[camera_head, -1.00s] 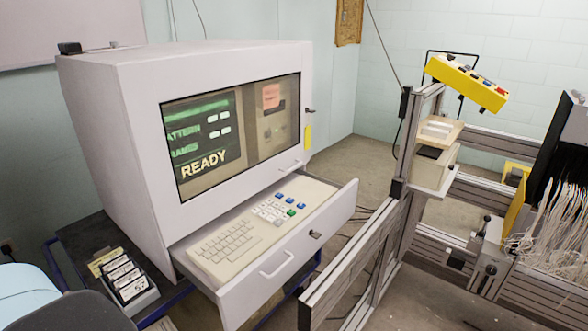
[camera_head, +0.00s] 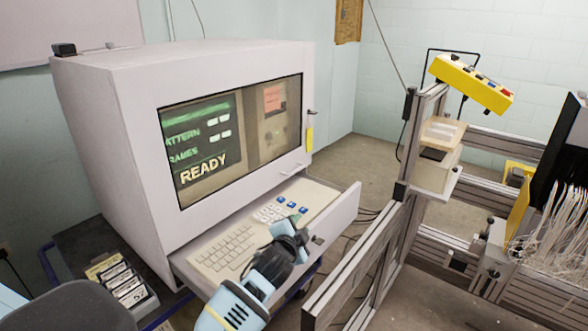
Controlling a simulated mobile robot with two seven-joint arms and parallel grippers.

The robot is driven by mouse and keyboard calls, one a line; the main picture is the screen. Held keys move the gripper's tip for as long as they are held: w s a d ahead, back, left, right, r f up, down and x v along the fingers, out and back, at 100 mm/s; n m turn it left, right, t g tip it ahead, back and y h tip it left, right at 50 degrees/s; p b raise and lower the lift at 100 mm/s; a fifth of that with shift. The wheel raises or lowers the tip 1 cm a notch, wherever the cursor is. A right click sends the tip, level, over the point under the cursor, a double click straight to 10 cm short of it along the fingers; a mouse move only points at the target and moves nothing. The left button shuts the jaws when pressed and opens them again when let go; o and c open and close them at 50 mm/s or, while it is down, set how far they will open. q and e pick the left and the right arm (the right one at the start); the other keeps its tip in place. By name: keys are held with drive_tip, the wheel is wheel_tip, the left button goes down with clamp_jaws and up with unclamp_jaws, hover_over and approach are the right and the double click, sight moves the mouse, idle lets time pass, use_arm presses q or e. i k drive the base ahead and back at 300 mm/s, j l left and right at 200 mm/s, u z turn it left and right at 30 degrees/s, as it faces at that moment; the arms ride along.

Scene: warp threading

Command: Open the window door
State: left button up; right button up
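The window door (camera_head: 230,194) is the white front of a large cabinet (camera_head: 110,130), with a dark-framed pane (camera_head: 247,140) showing a screen with READY on it. The door looks shut. A small bar handle (camera_head: 291,170) sits at its lower right. A key with a yellow tag (camera_head: 309,138) hangs at its right edge. My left gripper (camera_head: 296,222) is in front of the open keyboard drawer, below the handle and apart from it. My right gripper is out of view.
The drawer (camera_head: 345,208) sticks out below the door and holds a keyboard (camera_head: 225,247). A metal frame (camera_head: 375,250) with a yellow control box (camera_head: 470,84) stands to the right. A box of cards (camera_head: 128,284) and a dark chair back (camera_head: 70,308) are at lower left.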

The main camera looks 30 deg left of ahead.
sight(142, 90)
drive_tip(key=i+j, duration=0.7)
drive_tip(key=j, duration=0.1)
